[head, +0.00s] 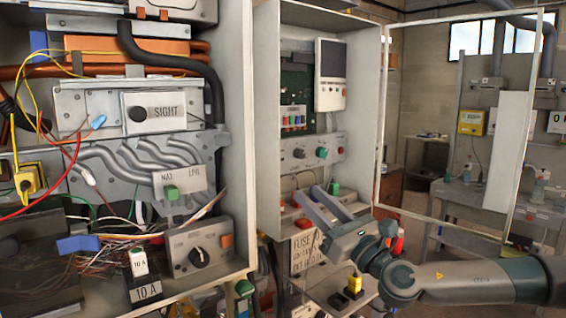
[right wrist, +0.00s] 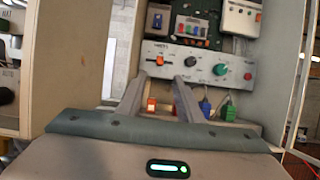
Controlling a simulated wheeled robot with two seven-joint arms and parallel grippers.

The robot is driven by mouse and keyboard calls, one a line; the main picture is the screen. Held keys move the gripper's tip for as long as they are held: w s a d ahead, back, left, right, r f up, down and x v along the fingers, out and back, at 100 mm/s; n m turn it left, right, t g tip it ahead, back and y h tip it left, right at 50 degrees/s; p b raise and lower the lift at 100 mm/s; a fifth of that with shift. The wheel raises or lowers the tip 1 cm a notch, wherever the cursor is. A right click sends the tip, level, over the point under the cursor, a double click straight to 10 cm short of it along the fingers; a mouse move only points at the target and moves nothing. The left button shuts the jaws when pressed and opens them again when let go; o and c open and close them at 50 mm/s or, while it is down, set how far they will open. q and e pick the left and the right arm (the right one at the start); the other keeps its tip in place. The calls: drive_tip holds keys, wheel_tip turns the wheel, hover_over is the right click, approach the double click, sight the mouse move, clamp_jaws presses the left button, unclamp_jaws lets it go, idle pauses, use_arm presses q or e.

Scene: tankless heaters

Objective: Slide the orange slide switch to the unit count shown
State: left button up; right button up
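A small orange switch (right wrist: 159,60) sits at the left of the light grey control panel (right wrist: 205,58), seen in the right wrist view. The panel also shows in the head view (head: 298,156), inside the middle open cabinet. My right gripper (head: 306,191) is in front of this cabinet, below the panel. Its two fingers (right wrist: 160,78) are apart with nothing between them, their tips near the panel's lower edge. I cannot read a unit count. My left gripper is not in view.
Below the panel are orange, blue and green connectors (right wrist: 227,108). Above it are a row of coloured parts (head: 293,122) and a white display unit (head: 331,60). The open cabinet door frame (head: 381,120) stands right. A larger cabinet (head: 238,130) with loose wires fills the left.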

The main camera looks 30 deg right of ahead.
drive_tip(key=p+x, duration=0.6)
drive_tip(key=x, duration=0.6)
drive_tip(key=shift+f, duration=0.1)
drive_tip(key=shift+c, duration=0.6)
clamp_jaws()
